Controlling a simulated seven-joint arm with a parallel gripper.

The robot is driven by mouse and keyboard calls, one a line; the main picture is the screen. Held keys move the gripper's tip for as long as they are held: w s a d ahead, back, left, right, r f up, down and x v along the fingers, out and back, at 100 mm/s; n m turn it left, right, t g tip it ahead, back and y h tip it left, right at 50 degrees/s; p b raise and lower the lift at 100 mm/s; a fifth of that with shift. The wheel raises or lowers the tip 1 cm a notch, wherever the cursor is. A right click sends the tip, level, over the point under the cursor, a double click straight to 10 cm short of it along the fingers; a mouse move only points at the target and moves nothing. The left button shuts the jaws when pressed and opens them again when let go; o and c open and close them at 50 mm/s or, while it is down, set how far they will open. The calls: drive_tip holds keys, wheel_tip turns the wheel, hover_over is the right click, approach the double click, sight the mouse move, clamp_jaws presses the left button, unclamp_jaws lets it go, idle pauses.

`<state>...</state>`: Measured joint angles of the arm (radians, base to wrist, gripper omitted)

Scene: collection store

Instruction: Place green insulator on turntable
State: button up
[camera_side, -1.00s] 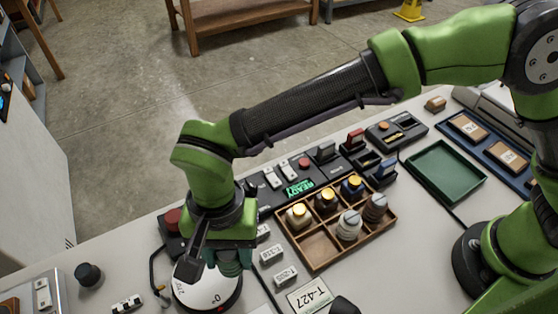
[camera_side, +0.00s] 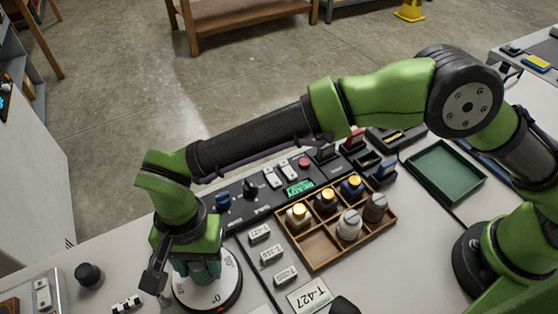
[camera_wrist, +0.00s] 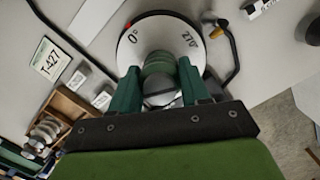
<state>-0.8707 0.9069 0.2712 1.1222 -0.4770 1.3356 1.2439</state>
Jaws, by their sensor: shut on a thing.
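The green insulator (camera_wrist: 158,66) is between my gripper's two teal fingers in the wrist view, with a grey metal cap at its near end. My gripper (camera_wrist: 157,88) is shut on it. The turntable (camera_wrist: 134,48) is a white disc with degree marks, and the insulator appears over it. In the side view my gripper (camera_side: 200,270) is low over the turntable (camera_side: 222,292), pointing down. The insulator is hidden there by the fingers and wrist. I cannot tell whether its base touches the disc.
A wooden compartment box (camera_side: 318,252) with several insulators stands right of the turntable. A control console (camera_side: 268,187) with knobs and a READY display lies behind. Small label tags (camera_side: 271,254) and a T-427 card (camera_side: 310,296) lie between. A green tray (camera_side: 446,171) is further right.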

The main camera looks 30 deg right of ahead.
drive_tip(key=shift+f, duration=0.2)
drive_tip(key=o, duration=1.1)
